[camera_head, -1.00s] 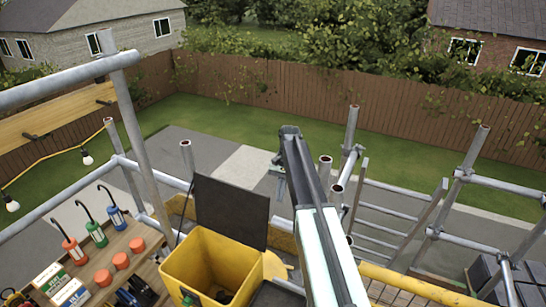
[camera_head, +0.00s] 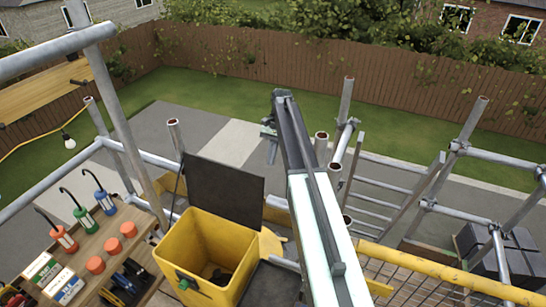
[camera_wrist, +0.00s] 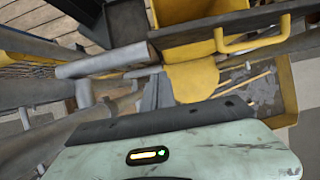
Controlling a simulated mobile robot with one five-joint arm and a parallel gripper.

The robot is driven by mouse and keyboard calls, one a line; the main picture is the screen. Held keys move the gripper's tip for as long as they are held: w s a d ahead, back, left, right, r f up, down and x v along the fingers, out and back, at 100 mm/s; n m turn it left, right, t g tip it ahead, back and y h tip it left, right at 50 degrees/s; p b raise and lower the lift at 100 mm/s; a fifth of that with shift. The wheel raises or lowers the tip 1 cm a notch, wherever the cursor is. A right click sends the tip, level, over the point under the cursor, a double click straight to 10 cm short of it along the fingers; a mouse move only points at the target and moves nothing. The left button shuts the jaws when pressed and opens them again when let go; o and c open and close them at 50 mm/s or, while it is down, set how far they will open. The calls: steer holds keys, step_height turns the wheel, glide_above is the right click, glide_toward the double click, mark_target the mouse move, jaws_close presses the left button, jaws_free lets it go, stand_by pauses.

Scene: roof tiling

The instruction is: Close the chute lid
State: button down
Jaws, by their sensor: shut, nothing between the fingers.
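The yellow chute (camera_head: 205,250) stands front centre in the head view, its mouth open. Its dark lid (camera_head: 222,188) stands raised at the chute's far edge. In the wrist view the yellow chute (camera_wrist: 182,12) is at the top, with the dark lid (camera_wrist: 215,28) seen at a steep angle and a yellow handle (camera_wrist: 250,40) on it. My gripper (camera_head: 271,150) is beyond the lid and to its right, apart from it. Its fingers (camera_wrist: 157,92) are shut and empty, below the lid in the wrist view.
Scaffold poles (camera_head: 340,120) stand right of my arm. A yellow rail (camera_head: 430,275) crosses the lower right. A yellow bin with rubble (camera_wrist: 287,90) lies below in the wrist view.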

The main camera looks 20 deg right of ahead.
steer(key=s+a+f, duration=0.2)
steer(key=s+a, duration=0.1)
steer(key=shift+s+a, duration=0.2)
steer(key=shift+a, duration=0.1)
steer(key=shift+s+a, duration=0.1)
